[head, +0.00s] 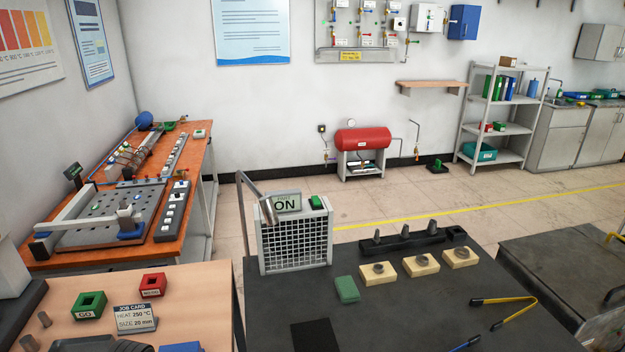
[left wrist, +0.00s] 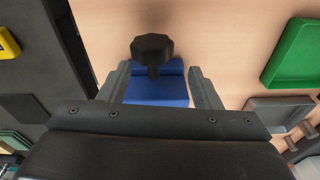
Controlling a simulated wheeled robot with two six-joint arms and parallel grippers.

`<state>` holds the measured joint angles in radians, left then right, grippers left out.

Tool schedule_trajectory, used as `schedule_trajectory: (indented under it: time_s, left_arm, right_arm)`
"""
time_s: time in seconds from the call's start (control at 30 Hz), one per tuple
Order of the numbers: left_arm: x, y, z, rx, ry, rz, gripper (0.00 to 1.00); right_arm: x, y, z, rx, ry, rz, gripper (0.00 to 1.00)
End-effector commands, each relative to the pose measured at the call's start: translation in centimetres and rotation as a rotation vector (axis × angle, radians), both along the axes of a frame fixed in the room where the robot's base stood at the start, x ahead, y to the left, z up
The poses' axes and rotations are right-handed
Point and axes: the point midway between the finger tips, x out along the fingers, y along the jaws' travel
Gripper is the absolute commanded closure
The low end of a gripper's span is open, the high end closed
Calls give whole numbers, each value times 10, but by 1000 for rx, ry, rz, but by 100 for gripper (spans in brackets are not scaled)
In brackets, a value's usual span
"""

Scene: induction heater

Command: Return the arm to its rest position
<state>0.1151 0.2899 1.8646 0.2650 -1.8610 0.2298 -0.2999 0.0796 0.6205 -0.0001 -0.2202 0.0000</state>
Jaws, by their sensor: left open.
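In the left wrist view my left gripper (left wrist: 158,68) is open, with one grey finger on each side of a blue block (left wrist: 157,92). A black lobed knob (left wrist: 153,46) stands over that block, between the fingertips. Both fingers appear apart from the knob; I cannot tell whether they touch the block. In the head view no gripper can be made out clearly. A blue thing (head: 180,347) shows at the bottom edge, cut off by the frame. My right gripper is not in view.
The light wooden table holds a green box (head: 89,305), a red box (head: 152,285) and a job card (head: 135,318). The dark table beside it holds a wire-mesh unit with an "ON" display (head: 288,203), yellow blocks (head: 421,265) and tongs (head: 510,304). A green tray (left wrist: 294,55) lies right of my left gripper.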

Motion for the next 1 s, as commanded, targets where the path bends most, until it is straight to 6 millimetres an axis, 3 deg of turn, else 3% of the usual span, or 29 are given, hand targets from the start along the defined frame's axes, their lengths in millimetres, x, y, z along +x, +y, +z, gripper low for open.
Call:
schedule_trajectory:
  time_s: [0.03, 0.13, 0.3, 0.5, 0.83, 1.0]
  left_arm:
    - [-20, -3, -7, 4, -11, -10, 42]
    - [-52, -6, -13, 17, -48, -32, 42]
    - [-110, -11, -11, 48, -109, -57, 42]
    - [-154, -12, 2, 86, -160, -69, 42]
    - [-202, -10, 26, 143, -211, -73, 42]
    - [-190, -7, -17, 136, -194, -74, 42]
  right_arm:
    - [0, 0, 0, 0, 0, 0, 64]
    - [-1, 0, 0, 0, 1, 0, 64]
    - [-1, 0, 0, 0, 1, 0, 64]
    - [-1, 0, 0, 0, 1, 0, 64]
    - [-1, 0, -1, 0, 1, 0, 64]
    - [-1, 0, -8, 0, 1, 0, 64]
